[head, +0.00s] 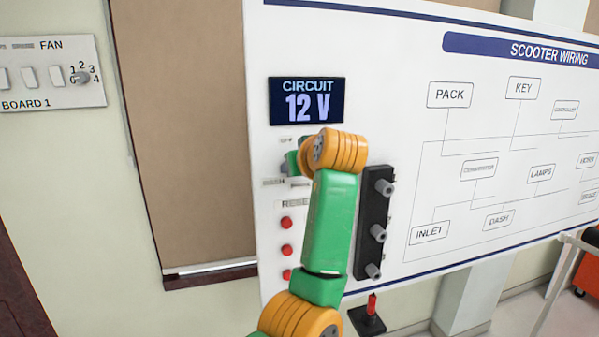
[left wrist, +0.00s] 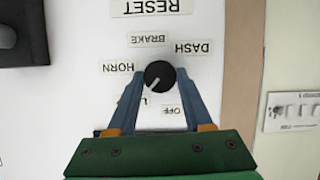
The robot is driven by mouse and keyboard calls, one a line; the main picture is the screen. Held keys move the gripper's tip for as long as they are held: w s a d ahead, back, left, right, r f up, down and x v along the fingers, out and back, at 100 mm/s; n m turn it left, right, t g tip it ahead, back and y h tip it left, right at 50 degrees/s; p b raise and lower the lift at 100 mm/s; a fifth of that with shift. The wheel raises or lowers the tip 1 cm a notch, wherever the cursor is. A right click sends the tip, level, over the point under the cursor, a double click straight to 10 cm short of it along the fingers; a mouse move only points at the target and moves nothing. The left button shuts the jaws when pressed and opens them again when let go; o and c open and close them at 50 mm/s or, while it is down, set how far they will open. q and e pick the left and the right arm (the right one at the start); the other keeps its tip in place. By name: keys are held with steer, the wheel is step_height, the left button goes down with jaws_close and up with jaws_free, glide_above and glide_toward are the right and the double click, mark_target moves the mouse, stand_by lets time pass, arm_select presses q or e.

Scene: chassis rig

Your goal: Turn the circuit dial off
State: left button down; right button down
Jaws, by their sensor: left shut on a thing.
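The circuit dial (left wrist: 159,74) is a round black knob on the white board, seen upside down in the left wrist view. Its pale pointer mark slants to the lower left of that picture, toward a label mostly hidden by a finger. The OFF label (left wrist: 174,111) is below the knob in that view, to the right of the mark. My left gripper (left wrist: 160,80) is shut on the dial, one finger on each side. In the head view my green and orange arm hides most of the dial. The circuit display (head: 307,101) reads 12 V. My right gripper is not in view.
Red buttons (head: 287,222) run down the board left of my arm. A black strip with grey knobs (head: 376,222) is close on its right. A FAN switch panel (head: 50,75) is on the wall at left. A red-handled lever (head: 371,305) stands below.

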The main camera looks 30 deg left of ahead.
arm_select(q)
steer(key=shift+s+a+f+n+t+h+b, duration=0.1)
steer(key=shift+n+t+h+b, duration=0.4)
steer(key=shift+n+t+b, duration=0.65)
steer(key=shift+s+a+f+n+t+h+b, duration=0.1)
steer(key=shift+n+t+h+b, duration=0.45)
steer(key=shift+n, duration=1.1)
steer(key=shift+r, duration=0.1)
steer(key=shift+c, duration=1.5)
jaws_free()
steer(key=b+v, duration=0.3)
steer(key=v, duration=0.4)
